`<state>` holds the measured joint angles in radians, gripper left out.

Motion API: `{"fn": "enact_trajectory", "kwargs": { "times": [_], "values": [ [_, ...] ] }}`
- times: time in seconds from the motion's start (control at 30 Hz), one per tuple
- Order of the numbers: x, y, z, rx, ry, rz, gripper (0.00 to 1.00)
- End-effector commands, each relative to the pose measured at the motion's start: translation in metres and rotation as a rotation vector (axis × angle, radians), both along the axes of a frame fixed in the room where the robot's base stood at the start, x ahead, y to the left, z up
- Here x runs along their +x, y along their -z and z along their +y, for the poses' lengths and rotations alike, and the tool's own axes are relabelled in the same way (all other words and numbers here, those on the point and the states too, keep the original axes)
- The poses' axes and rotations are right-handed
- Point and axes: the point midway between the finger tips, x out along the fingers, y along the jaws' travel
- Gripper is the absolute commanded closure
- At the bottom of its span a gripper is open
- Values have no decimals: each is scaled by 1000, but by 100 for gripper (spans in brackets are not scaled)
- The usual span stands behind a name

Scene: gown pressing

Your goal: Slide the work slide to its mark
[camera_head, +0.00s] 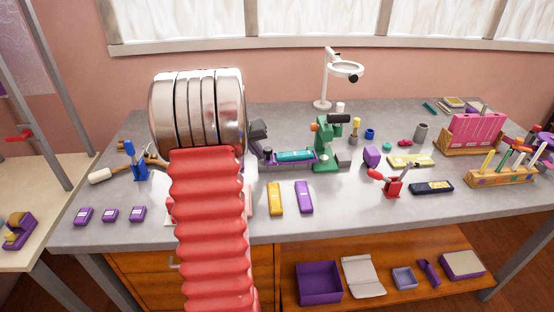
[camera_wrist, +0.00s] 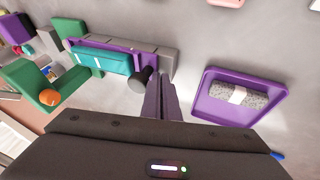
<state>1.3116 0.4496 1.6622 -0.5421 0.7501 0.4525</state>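The work slide (camera_head: 296,156) is a purple carriage bearing a teal block, in front of the green press (camera_head: 327,140). In the wrist view the work slide (camera_wrist: 118,46) lies along a grey rail, with the teal block (camera_wrist: 98,60) on it. A dark round knob (camera_wrist: 141,79) sits at its near end. My gripper (camera_wrist: 161,78) has its two fingers side by side with no clear gap, just beside the knob. I cannot tell whether they touch it. In the head view my arm hides much of the gripper. I cannot make out the mark.
A purple tray with a grey roll (camera_wrist: 236,96) lies right of my fingers in the wrist view. A yellow block (camera_head: 275,198) and a purple block (camera_head: 304,197) lie in front of the slide. A white magnifier lamp (camera_head: 324,85) stands behind.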

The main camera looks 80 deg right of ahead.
Motion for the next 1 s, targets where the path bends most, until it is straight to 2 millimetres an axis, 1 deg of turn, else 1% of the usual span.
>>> {"fn": "enact_trajectory", "kwargs": {
  "times": [0.03,0.7,1.0],
  "values": [
    [-4,3,1,6,3,1,100],
    [-41,3,-7,7,4,0,100],
    [-44,3,-8,8,3,1,100]
  ]
}}
